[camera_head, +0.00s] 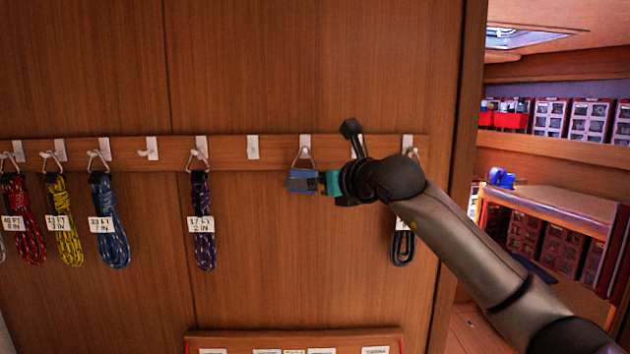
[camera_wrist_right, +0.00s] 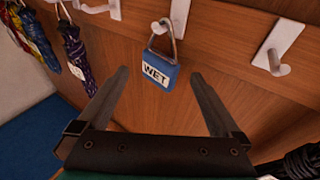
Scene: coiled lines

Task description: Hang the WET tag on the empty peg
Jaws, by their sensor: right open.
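The WET tag (camera_wrist_right: 160,76) is a blue, padlock-shaped tag with a white label, hanging by its metal shackle from a white peg (camera_wrist_right: 180,14). In the head view the tag (camera_head: 303,173) shows below its peg, partly covered by my gripper. Bare pegs show in the head view: one (camera_head: 253,147) just left of the tag and another (camera_head: 152,148) farther left. The peg right of the tag (camera_wrist_right: 276,48) is also bare.
Coiled lines with white labels hang to the left, the purple one (camera_head: 203,225) being closest to the tag. A black line (camera_head: 403,247) hangs at the right, partly behind my arm. A labelled wooden ledge (camera_head: 294,341) is below; shelves stand at the right.

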